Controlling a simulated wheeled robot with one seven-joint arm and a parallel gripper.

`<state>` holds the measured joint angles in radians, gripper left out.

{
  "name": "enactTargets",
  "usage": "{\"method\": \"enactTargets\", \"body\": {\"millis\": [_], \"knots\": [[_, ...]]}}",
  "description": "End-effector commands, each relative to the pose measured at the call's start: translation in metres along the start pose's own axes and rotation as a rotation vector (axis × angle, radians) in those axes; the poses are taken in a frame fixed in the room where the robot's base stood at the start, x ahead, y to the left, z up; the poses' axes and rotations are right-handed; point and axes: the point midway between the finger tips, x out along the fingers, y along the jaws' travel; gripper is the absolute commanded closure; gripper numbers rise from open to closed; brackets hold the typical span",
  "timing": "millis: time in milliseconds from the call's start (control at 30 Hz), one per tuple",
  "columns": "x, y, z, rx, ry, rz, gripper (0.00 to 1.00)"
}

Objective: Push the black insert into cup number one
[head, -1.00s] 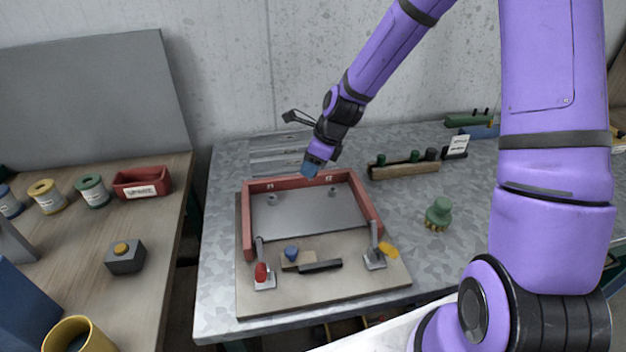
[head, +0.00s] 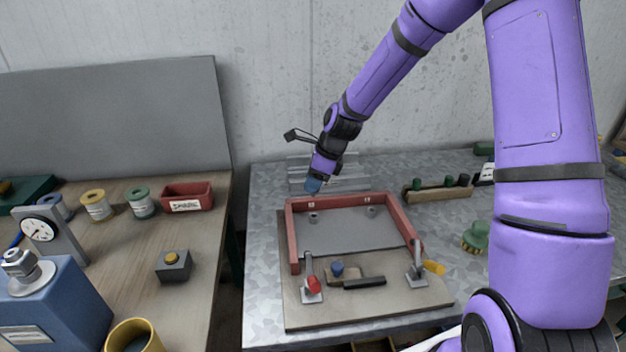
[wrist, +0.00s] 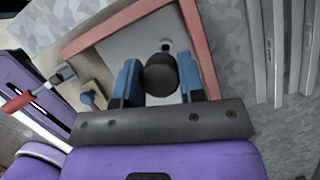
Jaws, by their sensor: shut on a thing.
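My gripper (wrist: 160,80) is shut on a round black insert (wrist: 160,75), which sits between the two blue fingers in the wrist view. In the head view my gripper (head: 313,185) hovers just above the left part of the fixture's red back rail; the insert cannot be made out there. Two small grey cups stand on the fixture's grey plate. The left cup (head: 314,217), nearer my gripper, is below a small label I read doubtfully as number one. The right cup (head: 371,211) has another label. In the wrist view a cup (wrist: 166,46) shows just beyond the insert, partly hidden.
The red frame (head: 292,235) walls the plate on three sides. Two toggle clamps, with red (head: 313,285) and yellow (head: 434,267) handles, stand at the front. Between them are a blue knob (head: 337,268) and a black bar (head: 364,282). Metal rails (head: 350,181) lie behind.

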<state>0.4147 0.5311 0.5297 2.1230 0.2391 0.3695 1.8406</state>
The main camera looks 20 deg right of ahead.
Motion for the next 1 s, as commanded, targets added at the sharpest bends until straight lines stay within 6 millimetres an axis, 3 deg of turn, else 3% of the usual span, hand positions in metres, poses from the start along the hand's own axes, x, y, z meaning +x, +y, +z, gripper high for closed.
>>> {"method": "enactTargets", "body": {"millis": [600, 1000], "knots": [[0.044, 0.000, -0.019, 0.002, 0.000, 0.001, 0.87], [0.051, 0.000, -0.021, 0.001, 0.001, 0.001, 0.87]]}}
